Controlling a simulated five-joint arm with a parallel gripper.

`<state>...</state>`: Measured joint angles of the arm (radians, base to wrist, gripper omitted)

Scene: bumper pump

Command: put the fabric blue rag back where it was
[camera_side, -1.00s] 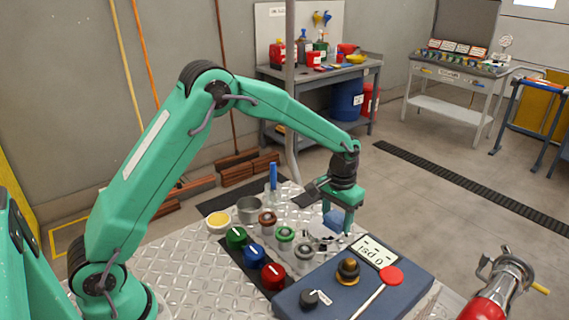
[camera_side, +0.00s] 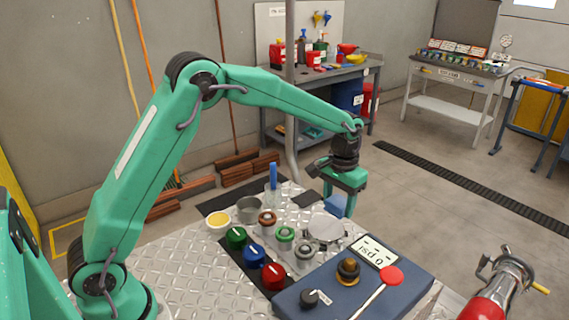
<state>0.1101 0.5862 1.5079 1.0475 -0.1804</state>
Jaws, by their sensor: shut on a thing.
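My gripper (camera_side: 340,203) points down at the far right edge of the metal-plate work surface (camera_side: 185,262). It is shut on the blue rag (camera_side: 337,206), which shows as a small blue patch between and below the fingers. The rag is partly hidden by the gripper. I cannot tell whether the rag touches the surface. A round silver disc (camera_side: 325,229) lies just below and left of the rag in the picture.
Green (camera_side: 236,238), blue (camera_side: 254,255) and red (camera_side: 273,276) knobs stand on a dark strip. A grey metal cup (camera_side: 249,209) and a yellow-topped round container (camera_side: 218,221) stand behind. A blue console (camera_side: 365,283) with a display and red-ended lever stands in front. A dark flat piece (camera_side: 306,199) lies left of my gripper.

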